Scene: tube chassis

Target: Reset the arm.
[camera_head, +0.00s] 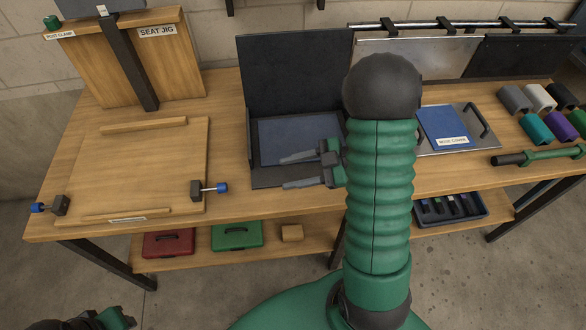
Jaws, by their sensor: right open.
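My right arm (380,200), green and ribbed with a dark rounded joint on top, rises through the middle of the head view. My right gripper (286,172) sticks out to the left from behind it. Its two grey fingers are apart with nothing between them. It is in front of the black open case or tray with a blue panel (300,137); whether it touches that is unclear. A dark and green part of my left arm (95,321) shows at the bottom left edge. The left fingers are out of frame.
A wooden table (225,110) carries the seat jig (190,60), a wooden board with blue-knobbed clamps (210,189), a blue pad (443,124), coloured blocks (562,126) and a green bar (545,155). Red (168,244) and green (237,236) cases stand on the lower shelf.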

